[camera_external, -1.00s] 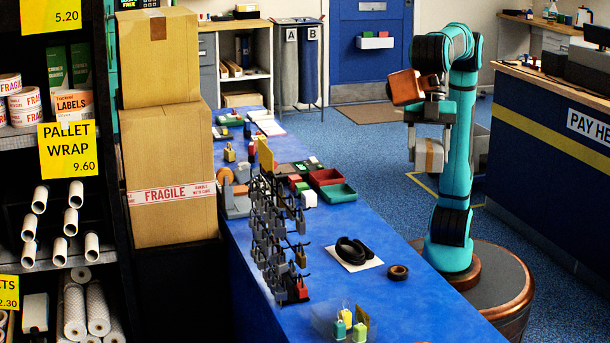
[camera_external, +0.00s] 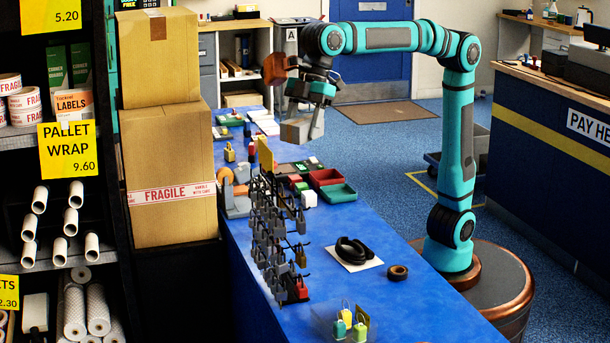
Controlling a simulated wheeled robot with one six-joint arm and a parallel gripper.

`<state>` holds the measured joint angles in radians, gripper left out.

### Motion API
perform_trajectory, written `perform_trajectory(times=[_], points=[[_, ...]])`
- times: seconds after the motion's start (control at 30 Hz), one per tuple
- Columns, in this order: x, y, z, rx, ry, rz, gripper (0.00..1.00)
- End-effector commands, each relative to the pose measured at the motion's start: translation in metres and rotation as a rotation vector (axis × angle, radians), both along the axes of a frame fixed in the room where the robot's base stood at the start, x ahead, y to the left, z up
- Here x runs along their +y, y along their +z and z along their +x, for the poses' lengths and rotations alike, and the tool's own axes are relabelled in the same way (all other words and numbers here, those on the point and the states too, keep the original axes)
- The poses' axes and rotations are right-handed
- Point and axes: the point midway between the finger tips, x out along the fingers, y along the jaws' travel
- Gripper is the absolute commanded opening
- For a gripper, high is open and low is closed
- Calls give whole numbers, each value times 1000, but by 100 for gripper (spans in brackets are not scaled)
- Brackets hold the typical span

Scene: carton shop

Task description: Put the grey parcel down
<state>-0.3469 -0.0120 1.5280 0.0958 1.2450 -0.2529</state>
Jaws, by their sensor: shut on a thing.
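The grey parcel (camera_external: 297,132) is a small box, tilted a little, held in the air over the far part of the blue counter (camera_external: 370,240), near its right edge. My gripper (camera_external: 308,118) points downward and is shut on the parcel from above. The parcel looks clear of the counter top. My arm reaches left from its base at the right. The exact height of the parcel above the counter is hard to tell.
Below the parcel are green and red trays (camera_external: 338,193) and small items. A rack of padlocks (camera_external: 272,240) stands at the counter's left. Black headphones (camera_external: 355,250) and a tape roll (camera_external: 398,272) lie nearer. Stacked cartons (camera_external: 165,165) stand at left.

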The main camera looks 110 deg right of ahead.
Motion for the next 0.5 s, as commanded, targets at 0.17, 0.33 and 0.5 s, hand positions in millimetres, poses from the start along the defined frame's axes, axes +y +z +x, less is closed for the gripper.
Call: perform_trajectory(times=[0.17,0.33,0.5], points=[[-59,0,23,0,-100,0,26],[-114,0,39,-1,-189,1,26],[-170,0,50,-1,-278,1,26]])
